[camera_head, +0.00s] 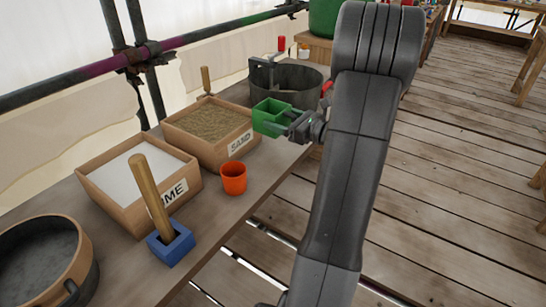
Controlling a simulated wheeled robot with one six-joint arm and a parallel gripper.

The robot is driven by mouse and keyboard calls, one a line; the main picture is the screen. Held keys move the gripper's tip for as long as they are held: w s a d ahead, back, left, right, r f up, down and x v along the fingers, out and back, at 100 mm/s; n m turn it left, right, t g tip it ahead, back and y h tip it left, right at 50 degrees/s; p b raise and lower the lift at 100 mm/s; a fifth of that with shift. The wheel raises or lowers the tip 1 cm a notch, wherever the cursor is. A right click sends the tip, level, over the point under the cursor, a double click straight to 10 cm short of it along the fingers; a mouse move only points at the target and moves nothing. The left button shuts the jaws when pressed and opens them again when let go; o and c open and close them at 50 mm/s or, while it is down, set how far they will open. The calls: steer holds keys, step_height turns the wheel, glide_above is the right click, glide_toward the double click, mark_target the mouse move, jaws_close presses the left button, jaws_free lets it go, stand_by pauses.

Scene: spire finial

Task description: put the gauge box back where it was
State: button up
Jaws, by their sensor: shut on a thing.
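The gauge box appears to be the small green open-topped box (270,117), held near the right end of the sand box. My gripper (296,124) is shut on its right side. The green box looks upright and its visible inside looks empty. It appears raised above the bench, in front of the dark bucket; the exact gap beneath it cannot be told.
On the bench (232,207) stand a sand box (213,122), a lime box (130,172), an orange cup (233,179), a blue block (172,246) with a wooden handle, a dark bucket (295,85) and a round tub (82,258). Bare bench shows right of the cup.

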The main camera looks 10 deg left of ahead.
step_height(320, 180, down, 9)
steer(key=shift+f+b, duration=0.2)
steer(key=shift+b, duration=0.8)
steer(key=shift+f, duration=0.15)
steer(key=shift+f, duration=0.15)
steer(key=o, duration=1.1)
steer(key=shift+c, duration=0.2)
steer(key=shift+r, duration=0.35)
steer(key=p+v, duration=0.1)
steer(key=v, duration=1.1)
steer(key=shift+a, duration=0.1)
